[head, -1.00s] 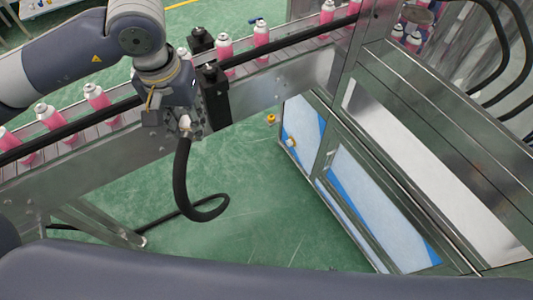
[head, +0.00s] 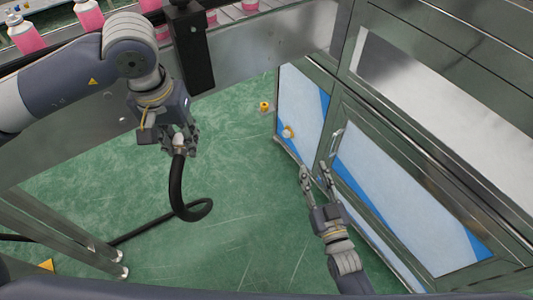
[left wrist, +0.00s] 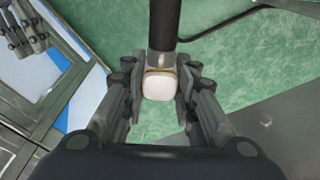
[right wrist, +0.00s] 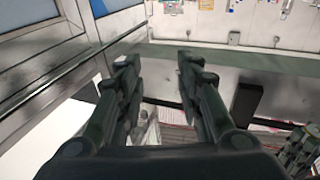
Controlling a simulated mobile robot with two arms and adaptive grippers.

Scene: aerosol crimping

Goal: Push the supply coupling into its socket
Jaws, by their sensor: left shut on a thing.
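The supply coupling (head: 179,141) is a pale end piece on a thick black hose (head: 176,185). My left gripper (head: 181,148) is shut on it; in the left wrist view the coupling (left wrist: 158,86) sits between the fingers, the hose (left wrist: 164,22) leading away. An orange-yellow fitting (head: 265,106) shows at the cabinet's left side, and a pale brass-coloured fitting (head: 287,132) on its panel. I cannot tell which is the socket. The coupling is apart from both, to their left. My right gripper (head: 315,172) is open and empty in front of the cabinet, below these fittings.
The steel cabinet (head: 338,110) with white and blue panels fills the right. A conveyor carrying pink cans (head: 89,14) runs along the top left, with a black post (head: 190,45) at its side. Green floor (head: 235,200) lies open between. The hose hangs in a loop and trails to the left.

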